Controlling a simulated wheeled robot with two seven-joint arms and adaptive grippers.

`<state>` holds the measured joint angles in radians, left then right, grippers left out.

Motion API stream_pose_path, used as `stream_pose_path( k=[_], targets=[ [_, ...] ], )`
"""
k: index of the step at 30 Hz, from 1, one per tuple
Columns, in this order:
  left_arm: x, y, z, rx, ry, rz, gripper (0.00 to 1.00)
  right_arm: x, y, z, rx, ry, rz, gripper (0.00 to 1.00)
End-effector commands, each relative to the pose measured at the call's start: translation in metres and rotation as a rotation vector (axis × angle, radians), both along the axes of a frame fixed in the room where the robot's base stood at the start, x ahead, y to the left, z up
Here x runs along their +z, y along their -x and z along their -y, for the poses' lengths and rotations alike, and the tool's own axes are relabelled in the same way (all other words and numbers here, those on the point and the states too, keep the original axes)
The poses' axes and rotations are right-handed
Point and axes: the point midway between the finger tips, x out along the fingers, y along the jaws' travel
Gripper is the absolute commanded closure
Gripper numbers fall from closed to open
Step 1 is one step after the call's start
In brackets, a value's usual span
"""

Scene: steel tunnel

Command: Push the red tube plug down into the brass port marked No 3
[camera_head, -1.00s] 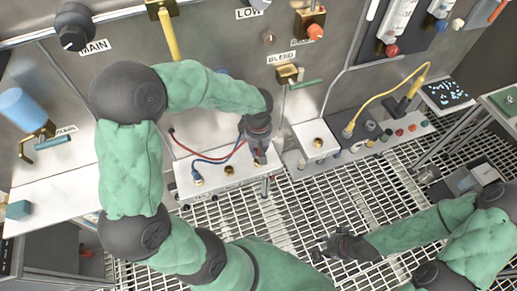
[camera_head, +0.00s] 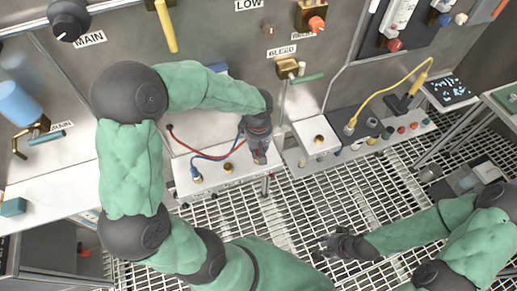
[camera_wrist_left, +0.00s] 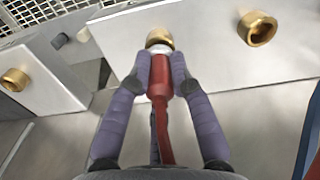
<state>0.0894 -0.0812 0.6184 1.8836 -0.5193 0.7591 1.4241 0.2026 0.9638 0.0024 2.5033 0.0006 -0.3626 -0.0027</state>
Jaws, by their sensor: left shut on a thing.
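The red tube plug (camera_wrist_left: 160,88) is pinched between the two fingers of my left gripper (camera_wrist_left: 158,68). A pale collar shows at its front end, against a brass port (camera_wrist_left: 158,37) on the white box (camera_wrist_left: 205,42); how deep it sits cannot be told. In the head view my left gripper (camera_head: 259,154) is at the right end of this box (camera_head: 213,181) and hides the plug and port. A blue plug (camera_head: 196,178) stands at the box's left end, with a free brass port (camera_head: 227,168) between. My right gripper (camera_head: 335,246) is over the floor grating, its finger opening unclear.
A second box (camera_head: 312,137) with a brass port (camera_head: 319,139) stands right of the white box. A grey panel with a yellow cable (camera_head: 391,91) is farther right. Red and blue tubes (camera_head: 210,157) loop behind the white box. Grating (camera_head: 290,210) lies in front.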

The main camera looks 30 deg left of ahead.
Motion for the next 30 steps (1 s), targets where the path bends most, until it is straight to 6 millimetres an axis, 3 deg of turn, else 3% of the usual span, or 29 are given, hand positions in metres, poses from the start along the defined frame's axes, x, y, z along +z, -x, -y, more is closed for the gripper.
stream_pose_path(
  k=[14, 15, 18, 30],
  targets=[
    [-0.0109, -0.0002, -0.0001, 0.0, 0.0, 0.0, 1.0, -0.0098, 0.0001, 0.0, 0.0, 0.0, 0.0, 0.6],
    [-0.0106, -0.0002, -0.0001, 0.0, 0.0, 0.001, 0.73, -0.0095, 0.0, 0.0, 0.0, 0.0, 0.0, 0.6],
    [-0.01, -0.0002, -0.0001, 0.0, 0.0, 0.001, 0.51, -0.0089, 0.0, 0.0, 0.0, 0.0, 0.0, 0.6],
    [-0.005, -0.0005, -0.0002, 0.0, 0.0, 0.001, 0.51, -0.0088, -0.0001, 0.0001, 0.0, 0.0, 0.0, 0.6]
  ],
)
